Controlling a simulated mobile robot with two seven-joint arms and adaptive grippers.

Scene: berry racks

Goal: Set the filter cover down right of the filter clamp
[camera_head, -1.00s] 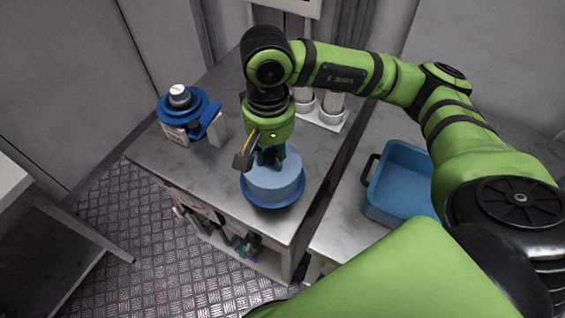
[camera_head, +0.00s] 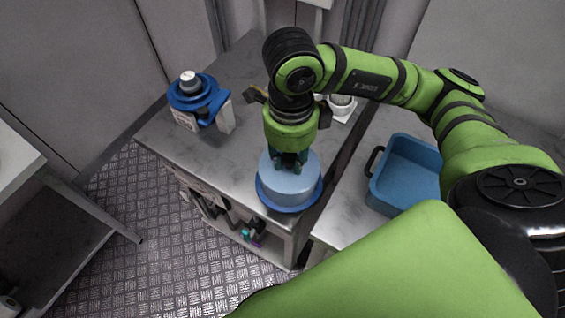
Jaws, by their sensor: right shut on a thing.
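The filter cover (camera_head: 283,187), a light-blue round body with a darker blue rim at its base, is upright over the front right part of the metal worktop. My right gripper (camera_head: 288,160) points down and is shut on its top. I cannot tell whether the rim touches the worktop or hangs just above it. The filter clamp (camera_head: 203,97), blue with a silver knob on top and pale blocks below, stands on the worktop to the left and further back. The cover is to its right and nearer to me, clearly apart. My left gripper is not in view.
The worktop (camera_head: 200,150) is bare between clamp and cover. White cylinders in a holder (camera_head: 343,108) stand behind my right arm, partly hidden. A blue bin (camera_head: 403,172) sits on the surface to the right, across a gap. The worktop's front edge is close to the cover.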

